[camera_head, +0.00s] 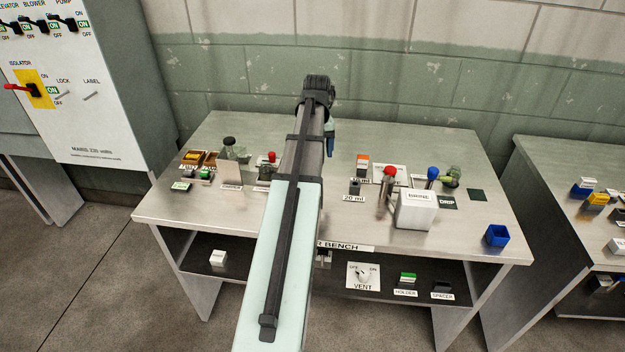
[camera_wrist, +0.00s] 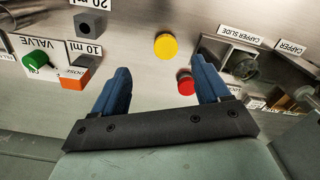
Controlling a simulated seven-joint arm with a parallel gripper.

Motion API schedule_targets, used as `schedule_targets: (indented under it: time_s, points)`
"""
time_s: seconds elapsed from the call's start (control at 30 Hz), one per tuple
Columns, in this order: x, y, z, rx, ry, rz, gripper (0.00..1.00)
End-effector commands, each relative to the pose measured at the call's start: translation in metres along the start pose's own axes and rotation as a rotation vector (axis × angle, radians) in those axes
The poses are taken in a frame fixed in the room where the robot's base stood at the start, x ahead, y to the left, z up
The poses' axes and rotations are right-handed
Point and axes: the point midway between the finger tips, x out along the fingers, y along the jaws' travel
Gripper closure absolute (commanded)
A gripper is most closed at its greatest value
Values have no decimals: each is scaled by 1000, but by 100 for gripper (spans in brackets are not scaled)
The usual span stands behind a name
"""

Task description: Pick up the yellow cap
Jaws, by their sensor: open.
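The yellow cap (camera_wrist: 166,46) is a round yellow disc on the metal bench top, at the upper middle of the wrist view. My gripper (camera_wrist: 161,66) is open and empty, with its two blue fingers apart. In the wrist view the cap appears just beyond the fingertips, between their lines and apart from both. The height of the fingers above the bench is hard to tell. In the head view my arm covers the middle of the bench, and I cannot make out the cap there. One blue finger (camera_head: 330,138) shows beside my arm in that view.
A red knob (camera_wrist: 186,83) is close to the right finger. The capper slide (camera_wrist: 242,65) stands to the right. The orange and grey dose block (camera_wrist: 75,78) and green valve knob (camera_wrist: 36,59) are to the left. A white box (camera_head: 416,212) and blue bin (camera_head: 497,235) stand on the bench's right.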

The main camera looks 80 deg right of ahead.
Motion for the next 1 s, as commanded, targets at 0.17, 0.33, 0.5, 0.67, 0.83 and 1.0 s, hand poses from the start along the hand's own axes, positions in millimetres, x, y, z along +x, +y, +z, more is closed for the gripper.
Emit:
schedule_targets:
  time_s: [0.17,0.33,0.5,0.67,0.83,1.0]
  points:
    - [27,-1,0,-1,-1,0,25]
    - [45,-1,0,-1,0,1,25]
    - [52,-1,-1,-1,1,1,25]
    - [56,-2,-3,-1,0,1,25]
    - [71,-5,-8,-2,0,1,25]
    - [92,-8,-12,-2,-1,1,25]
